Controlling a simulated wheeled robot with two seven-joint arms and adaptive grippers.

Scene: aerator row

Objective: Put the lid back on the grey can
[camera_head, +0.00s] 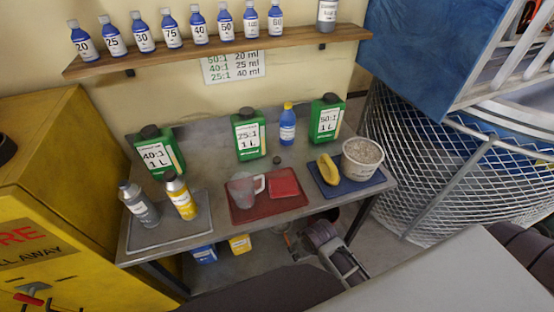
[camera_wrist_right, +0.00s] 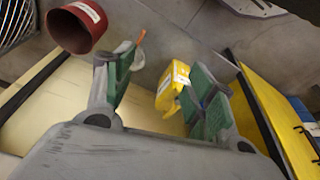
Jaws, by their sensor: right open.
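The grey can (camera_head: 144,211) stands upright at the left end of the metal bench, on a grey tray, beside a yellow bottle (camera_head: 181,199). Whether its neck is bare is too small to tell. A small dark round piece (camera_head: 277,160) lies on the bench before the blue bottle; it may be the lid. My right gripper (camera_head: 346,266) is low, in front of the bench's right part and away from the can. In the right wrist view its fingers (camera_wrist_right: 160,95) are apart, with a yellow container (camera_wrist_right: 175,82) showing beyond, apparently not held. My left gripper is not in view.
Green jugs (camera_head: 249,135) line the bench's back. A red tray (camera_head: 241,213) holds a clear jug and a red box. A blue mat (camera_head: 349,187) bears a yellow object and a white tub (camera_head: 361,158). A yellow cabinet (camera_head: 60,190) stands left, a mesh cage (camera_head: 440,165) right.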

